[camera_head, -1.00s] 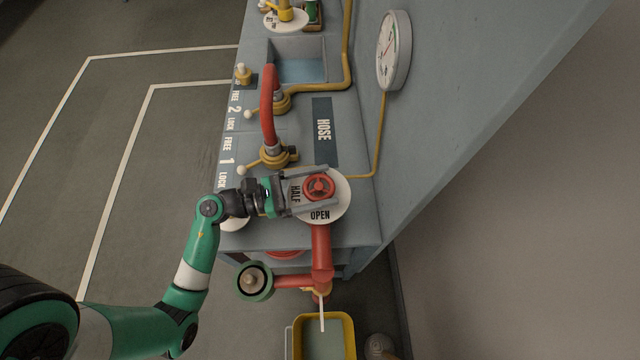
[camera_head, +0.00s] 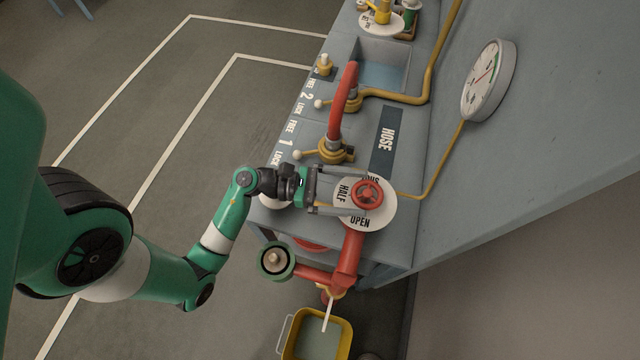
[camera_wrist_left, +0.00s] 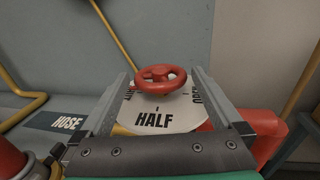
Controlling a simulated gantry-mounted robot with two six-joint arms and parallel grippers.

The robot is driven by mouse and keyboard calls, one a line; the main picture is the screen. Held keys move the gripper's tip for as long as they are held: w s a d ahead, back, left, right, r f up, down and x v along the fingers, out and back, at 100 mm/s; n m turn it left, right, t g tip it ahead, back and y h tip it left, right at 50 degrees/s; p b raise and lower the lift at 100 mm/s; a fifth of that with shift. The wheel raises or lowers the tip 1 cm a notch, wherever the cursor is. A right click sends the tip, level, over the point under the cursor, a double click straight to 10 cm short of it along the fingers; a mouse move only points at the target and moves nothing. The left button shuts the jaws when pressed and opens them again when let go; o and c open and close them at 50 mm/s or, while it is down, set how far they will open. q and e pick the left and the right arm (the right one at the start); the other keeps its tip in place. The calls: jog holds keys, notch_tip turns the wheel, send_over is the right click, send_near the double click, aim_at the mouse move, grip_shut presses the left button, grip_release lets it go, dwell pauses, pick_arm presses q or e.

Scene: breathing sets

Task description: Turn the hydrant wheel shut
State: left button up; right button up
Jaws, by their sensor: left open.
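The red hydrant wheel (camera_head: 368,193) sits above a white round dial plate (camera_head: 383,215) marked HALF and OPEN, on top of a red pipe (camera_head: 349,258). My left gripper (camera_head: 339,193) is open beside the wheel, on its left, with its fingers pointing at it. In the left wrist view the wheel (camera_wrist_left: 160,79) stands beyond and between the two spread fingers, apart from both. The dial (camera_wrist_left: 155,112) reads HALF on the side facing the gripper. The dial's remaining word is partly hidden behind a finger. My right gripper is not in view.
A red hose (camera_head: 343,101) arches between yellow fittings behind the gripper. A round gauge (camera_head: 488,80) is on the wall at the right. A yellow bucket (camera_head: 345,340) stands on the floor below the pipe. Open floor lies at the left.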

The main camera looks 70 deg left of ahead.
pick_arm(q)
jog(key=v, duration=0.8)
jog(key=shift+s, duration=0.15)
